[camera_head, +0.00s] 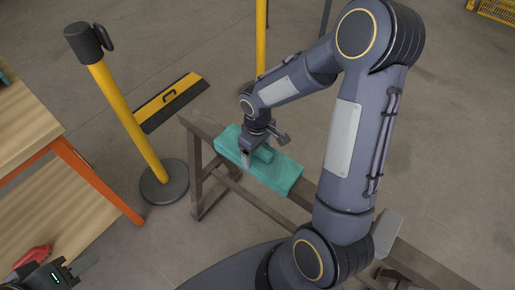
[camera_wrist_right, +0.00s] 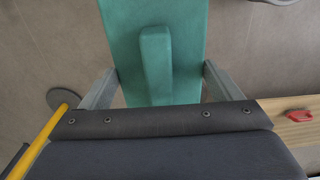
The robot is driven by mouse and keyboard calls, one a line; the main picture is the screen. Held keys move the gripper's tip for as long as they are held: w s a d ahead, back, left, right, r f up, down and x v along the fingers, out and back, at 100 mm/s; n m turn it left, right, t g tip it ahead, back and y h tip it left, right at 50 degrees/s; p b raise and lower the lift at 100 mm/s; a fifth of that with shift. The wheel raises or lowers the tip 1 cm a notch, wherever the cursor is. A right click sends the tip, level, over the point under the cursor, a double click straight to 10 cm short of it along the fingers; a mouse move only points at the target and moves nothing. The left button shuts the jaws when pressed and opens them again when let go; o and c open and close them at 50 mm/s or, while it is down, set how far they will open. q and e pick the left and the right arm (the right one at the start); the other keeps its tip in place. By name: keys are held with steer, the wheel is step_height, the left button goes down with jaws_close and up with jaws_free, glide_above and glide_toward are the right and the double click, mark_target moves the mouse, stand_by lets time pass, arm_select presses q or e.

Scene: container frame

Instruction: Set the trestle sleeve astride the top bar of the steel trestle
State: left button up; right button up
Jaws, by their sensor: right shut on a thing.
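The teal trestle sleeve (camera_head: 282,175) lies lengthwise along the line of the steel trestle's brown top bar (camera_head: 195,125), which shows beyond both its ends. I cannot tell whether it rests on the bar or hangs slightly above it. My right gripper (camera_head: 249,158) is shut on the sleeve from above. In the right wrist view its fingers stand at both long sides of the sleeve (camera_wrist_right: 185,35), with the raised teal ridge between them. My left gripper (camera_head: 84,265) is at the lower left, far from the trestle; its jaw opening is unclear.
A wooden-topped bench (camera_head: 25,125) with orange legs stands at left, with a red object (camera_head: 32,257) below. A yellow post (camera_head: 128,120) on a round base stands between bench and trestle. A yellow-black floor piece (camera_head: 170,100) lies behind. A grey block (camera_head: 387,232) is near the bar's right part.

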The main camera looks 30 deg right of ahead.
steer(key=shift+f, duration=0.2)
steer(key=o, duration=0.8)
steer(key=shift+o, duration=0.2)
steer(key=shift+r, duration=0.15)
step_height(320, 180, up, 8)
steer(key=shift+f+p, duration=0.2)
steer(key=shift+p, duration=0.55)
steer(key=s+a+r+m+t+y, duration=0.2)
steer(key=s+r+m+t, duration=0.1)
steer(key=s+r, duration=0.4)
steer(key=s+a+r+m+t+y, duration=0.2)
steer(key=s+r+m+t, duration=0.15)
steer(key=s, duration=0.65)
step_height(320, 180, up, 13)
steer(key=p, duration=1.2)
steer(key=shift+g, duration=0.45)
